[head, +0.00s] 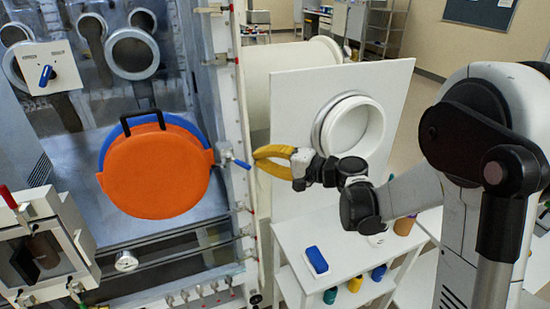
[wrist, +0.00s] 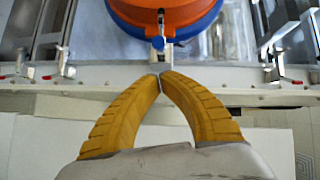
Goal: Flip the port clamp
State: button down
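The port clamp (head: 229,157) is a small pale latch with a blue-tipped lever at the right edge of a round orange cover (head: 160,178). In the wrist view the clamp (wrist: 158,28) sits at the lower edge of the orange cover (wrist: 165,12), straight ahead of my fingers. My gripper (head: 256,160) has curved yellow fingers and points left at the clamp, a short way right of its blue tip. In the wrist view my gripper's fingertips (wrist: 160,77) meet, with nothing seen held between them. The clamp appears apart from the fingertips.
A blue disc (head: 112,135) shows behind the orange cover. A white panel with a round port (head: 352,128) stands behind my gripper. A white side table (head: 292,248) below carries a blue-topped item (head: 316,260). Red-handled latches (wrist: 290,80) line the frame's edge.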

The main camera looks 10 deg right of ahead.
aim_at(241, 163)
jog(key=shift+s+a+f, duration=0.15)
jog(key=shift+s+a, duration=0.55)
jog(key=shift+s+a+b, duration=0.45)
jog(key=shift+s+b, duration=0.05)
jog(key=shift+s, duration=0.3)
